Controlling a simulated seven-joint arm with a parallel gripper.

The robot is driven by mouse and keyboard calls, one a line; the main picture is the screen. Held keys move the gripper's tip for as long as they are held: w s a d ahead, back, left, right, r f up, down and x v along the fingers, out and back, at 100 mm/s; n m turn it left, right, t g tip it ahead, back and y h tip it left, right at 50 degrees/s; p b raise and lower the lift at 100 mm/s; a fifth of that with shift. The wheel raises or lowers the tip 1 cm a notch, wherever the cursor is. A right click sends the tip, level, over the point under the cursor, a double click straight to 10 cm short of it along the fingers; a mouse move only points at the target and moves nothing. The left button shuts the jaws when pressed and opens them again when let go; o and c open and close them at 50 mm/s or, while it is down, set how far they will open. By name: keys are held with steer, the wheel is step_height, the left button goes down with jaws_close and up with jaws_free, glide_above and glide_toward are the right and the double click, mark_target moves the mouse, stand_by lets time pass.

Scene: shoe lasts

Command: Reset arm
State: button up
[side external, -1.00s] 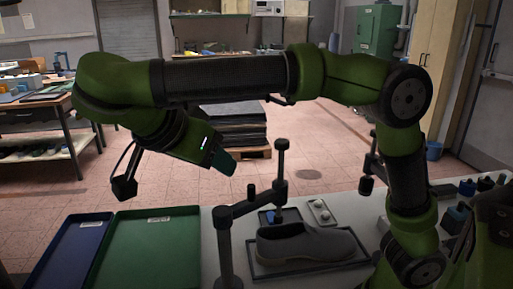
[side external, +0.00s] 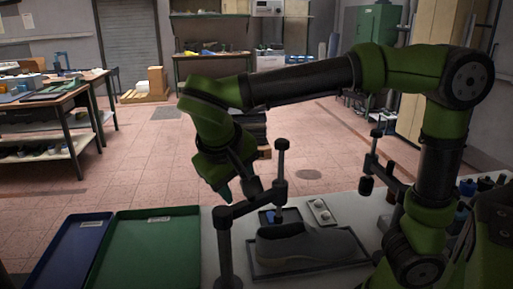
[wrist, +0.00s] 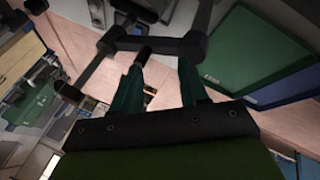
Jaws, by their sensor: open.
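My gripper (side external: 238,192) hangs from my bent green arm in the side external view, pointing down above the far edge of the table. Its two green fingers are spread apart with nothing between them, and the open gap also shows in the wrist view (wrist: 163,78). A dark post with a crossbar (side external: 225,240) stands just below and in front of it. A grey shoe (side external: 305,245) lies in a shallow dark tray (side external: 262,272) on the table, lower right of my gripper and apart from it.
A green tray (side external: 150,255) and a blue tray (side external: 75,250) lie at the front left. A second dark post (side external: 368,165) stands to the right. A small tray with a blue item (side external: 277,216) and a light plate (side external: 320,212) sit behind the shoe. Open floor lies beyond.

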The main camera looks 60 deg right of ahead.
mark_target(263, 201)
steer(key=s+d+f+m+t+y, duration=0.1)
steer(key=s+d+f+t+y, duration=0.2)
steer(key=s+d+t+y, duration=0.2)
steer(key=s+d+y, duration=0.2)
steer(key=shift+d+f, duration=0.3)
steer(key=shift+f, duration=0.1)
